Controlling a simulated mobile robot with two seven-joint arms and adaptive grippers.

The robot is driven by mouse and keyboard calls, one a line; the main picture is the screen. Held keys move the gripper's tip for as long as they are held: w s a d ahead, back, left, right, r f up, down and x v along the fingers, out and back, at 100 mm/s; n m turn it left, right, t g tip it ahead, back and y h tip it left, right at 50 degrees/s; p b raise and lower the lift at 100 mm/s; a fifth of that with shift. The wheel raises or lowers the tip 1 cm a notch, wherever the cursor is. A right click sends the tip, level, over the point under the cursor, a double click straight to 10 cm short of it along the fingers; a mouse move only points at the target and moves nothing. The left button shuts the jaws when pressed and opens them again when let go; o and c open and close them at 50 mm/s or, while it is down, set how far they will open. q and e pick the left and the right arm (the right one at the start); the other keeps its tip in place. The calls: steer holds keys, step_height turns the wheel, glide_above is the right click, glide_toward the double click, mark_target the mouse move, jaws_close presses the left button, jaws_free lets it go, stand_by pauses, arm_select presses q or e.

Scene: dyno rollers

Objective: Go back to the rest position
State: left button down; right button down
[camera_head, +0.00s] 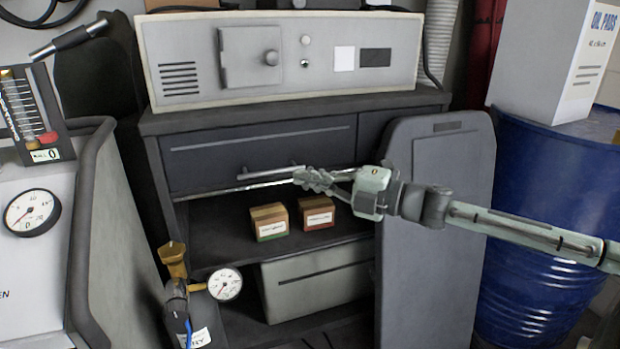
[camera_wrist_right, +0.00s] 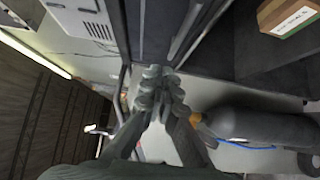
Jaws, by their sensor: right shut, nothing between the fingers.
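My right gripper (camera_head: 312,180) is shut and empty in the head view. Its arm comes in from the right, and its fingertips are in front of the cabinet just below the drawer handle (camera_head: 270,173). I cannot tell whether the fingertips touch the handle. In the right wrist view the two fingers (camera_wrist_right: 160,92) are together with nothing between them. The drawer (camera_head: 255,155) is the dark front under the cabinet top; how far it is open is unclear. My left gripper is not in view.
Two small cardboard boxes, one green-edged (camera_head: 269,222) and one red-edged (camera_head: 316,213), stand on the shelf below. A grey panel (camera_head: 435,240) stands upright under my right forearm. A blue drum (camera_head: 535,220) is at right. A gas cylinder with a gauge (camera_head: 225,284) stands at lower left.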

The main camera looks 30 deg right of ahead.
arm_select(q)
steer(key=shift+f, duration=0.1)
arm_select(e)
steer(key=shift+s+d, duration=0.15)
steer(key=shift+s, duration=0.05)
steer(key=s+d+f+m+g+h, duration=0.15)
steer(key=d+f+m+h, duration=0.4)
steer(key=f, duration=0.55)
steer(key=s+d+f+m+h, duration=0.25)
steer(key=f+m+h, duration=0.35)
steer(key=f+m, duration=0.4)
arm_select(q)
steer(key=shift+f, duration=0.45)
arm_select(e)
steer(key=s+a+f+m+g, duration=0.3)
steer(key=s+a+f+g, duration=0.2)
steer(key=s+f, duration=0.5)
steer(key=s+a+f+m+g, duration=0.4)
steer(key=s+a+f, duration=0.4)
steer(key=s+f, duration=0.2)
steer(key=shift+s+a+f+g, duration=0.35)
steer(key=shift+f+g, duration=0.15)
steer(key=shift+g, duration=0.35)
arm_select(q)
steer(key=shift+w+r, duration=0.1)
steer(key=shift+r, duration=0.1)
arm_select(e)
steer(key=shift+y, duration=0.25)
